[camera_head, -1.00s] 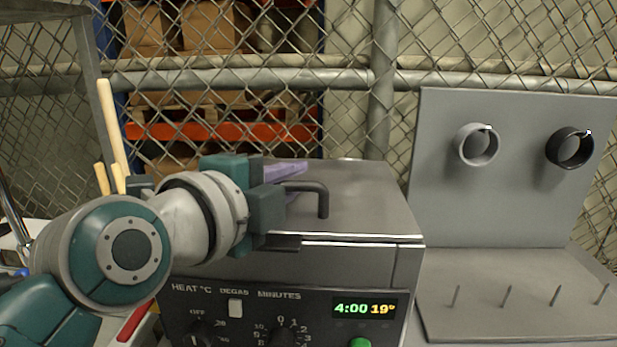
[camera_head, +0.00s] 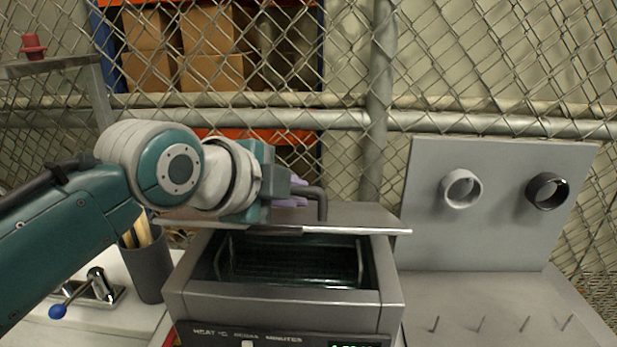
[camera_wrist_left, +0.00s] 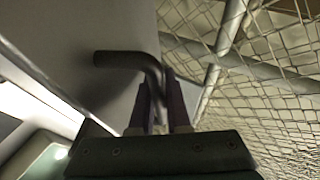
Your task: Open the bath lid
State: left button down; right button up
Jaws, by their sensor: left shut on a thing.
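The bath (camera_head: 285,306) is a grey metal box with a control panel on its front. Its flat grey lid (camera_head: 362,218) is raised at the front, and the dark inside with a wire basket (camera_head: 290,262) shows below it. My left gripper (camera_head: 297,190) is shut on the dark bar handle (camera_head: 321,204) on top of the lid. In the left wrist view the purple fingers (camera_wrist_left: 160,105) close around one leg of the handle (camera_wrist_left: 128,60). The arm hides part of the lid's left side. My right gripper is not in view.
A grey panel (camera_head: 500,240) with a white ring (camera_head: 461,188) and a black ring (camera_head: 547,191) stands to the right, above a base with several pins. A dark cup of wooden sticks (camera_head: 148,268) stands at the left. A chain-link fence is behind.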

aim_at(297, 211)
pick_arm(q)
jog(key=shift+w+r+n+g, duration=0.3)
jog(key=shift+w+r+g, duration=0.8)
jog(key=shift+r, duration=0.1)
jog(key=c, duration=1.2)
grip_release()
jog(key=shift+o, duration=0.2)
jog(key=v, duration=0.9)
jog(key=shift+s+r, duration=0.3)
